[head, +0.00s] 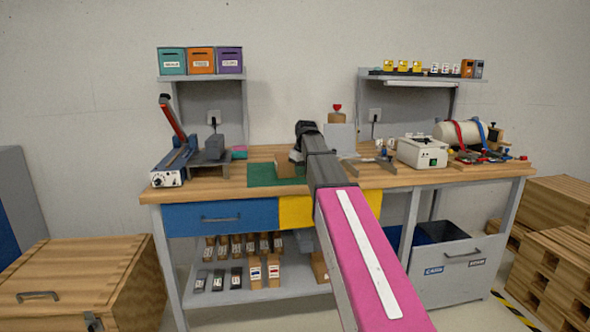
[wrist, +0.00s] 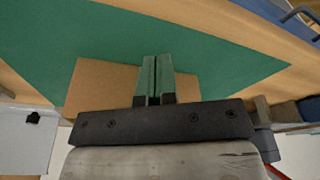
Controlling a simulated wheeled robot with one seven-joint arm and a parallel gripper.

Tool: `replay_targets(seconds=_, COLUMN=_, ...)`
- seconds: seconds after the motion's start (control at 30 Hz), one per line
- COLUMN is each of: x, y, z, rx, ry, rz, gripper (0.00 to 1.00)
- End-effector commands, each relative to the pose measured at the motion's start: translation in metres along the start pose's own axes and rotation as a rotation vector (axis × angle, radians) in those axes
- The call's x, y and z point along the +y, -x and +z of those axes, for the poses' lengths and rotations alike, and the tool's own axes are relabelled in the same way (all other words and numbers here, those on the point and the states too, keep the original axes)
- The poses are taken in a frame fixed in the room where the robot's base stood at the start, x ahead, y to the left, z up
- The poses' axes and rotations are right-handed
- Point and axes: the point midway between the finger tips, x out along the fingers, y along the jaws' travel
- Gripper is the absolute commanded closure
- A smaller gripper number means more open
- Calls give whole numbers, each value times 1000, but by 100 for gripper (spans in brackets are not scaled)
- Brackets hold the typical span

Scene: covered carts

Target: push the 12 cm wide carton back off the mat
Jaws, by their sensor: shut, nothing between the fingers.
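The carton (wrist: 98,84) is a plain brown box. In the wrist view it is beneath and behind my fingers, and its lower part is hidden by the gripper body. In the head view the carton (head: 284,165) stands on the bench at the green mat (head: 262,176), partly covered by my arm. The mat also fills much of the wrist view (wrist: 215,45). My gripper (wrist: 156,62) is shut and empty, its two green fingers side by side over the carton in the picture. I cannot tell whether they touch it. The carton's far side is hidden.
A blue device (head: 168,176) with a raised lever stands left of the mat. A white box (head: 422,151) and a cream cylinder (head: 458,133) stand to the right. A grey panel (head: 342,138) and a red-topped item (head: 337,113) are behind my arm.

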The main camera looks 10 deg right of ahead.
Motion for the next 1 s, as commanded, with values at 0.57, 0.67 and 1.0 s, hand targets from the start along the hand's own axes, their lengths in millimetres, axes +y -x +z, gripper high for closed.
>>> replay_targets(seconds=0.57, x=2, y=0, z=-3, rx=0, ry=0, rz=0, gripper=100)
replay_targets(seconds=0.67, x=4, y=-1, z=-7, rx=0, ry=0, rz=0, gripper=100)
replay_targets(seconds=1.0, x=12, y=-4, z=-19, rx=0, ry=0, rz=0, gripper=100)
